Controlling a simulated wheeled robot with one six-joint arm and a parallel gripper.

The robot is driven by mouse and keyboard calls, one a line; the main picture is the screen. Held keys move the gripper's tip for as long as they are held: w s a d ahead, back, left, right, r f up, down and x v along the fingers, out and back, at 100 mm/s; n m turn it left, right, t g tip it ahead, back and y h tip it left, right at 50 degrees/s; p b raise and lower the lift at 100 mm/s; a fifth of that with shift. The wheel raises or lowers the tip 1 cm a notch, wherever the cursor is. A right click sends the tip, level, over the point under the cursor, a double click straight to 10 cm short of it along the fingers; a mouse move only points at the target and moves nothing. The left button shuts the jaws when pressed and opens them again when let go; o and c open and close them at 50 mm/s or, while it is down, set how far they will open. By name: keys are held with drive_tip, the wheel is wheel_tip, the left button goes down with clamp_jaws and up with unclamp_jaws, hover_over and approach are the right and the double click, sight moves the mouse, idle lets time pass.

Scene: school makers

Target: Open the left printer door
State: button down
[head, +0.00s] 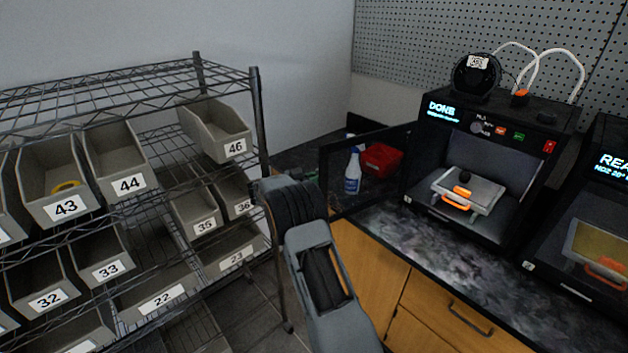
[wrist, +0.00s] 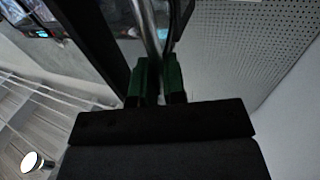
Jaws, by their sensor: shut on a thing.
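The left printer (head: 490,150) is black, with "DONE" on its display. Its dark-framed, see-through door (head: 340,152) stands swung wide open to the left, and the printer's front is uncovered. Inside is a light build plate (head: 482,186) with an orange handle and a small dark part on it. In the wrist view, my gripper (wrist: 161,72) has green fingers shut around a metal bar handle (wrist: 150,28) beside a dark door edge (wrist: 108,40). In the head view, my arm reaches toward the door's outer edge and mostly hides the gripper.
A spray bottle (head: 353,172) and a red bin (head: 381,159) show by the door on the dark counter (head: 440,245). A second printer (head: 590,235) stands at the right. A wire shelf (head: 258,120) with numbered grey bins fills the left, close to my arm.

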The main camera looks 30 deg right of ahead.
drive_tip(key=shift+d+r, duration=0.2)
drive_tip(key=c, duration=1.6)
unclamp_jaws()
drive_tip(key=shift+o, duration=0.5)
drive_tip(key=shift+s+d, duration=0.2)
drive_tip(key=shift+d, duration=0.05)
drive_tip(key=b+v, duration=0.2)
drive_tip(key=v, duration=1.2)
drive_tip(key=shift+f, duration=0.1)
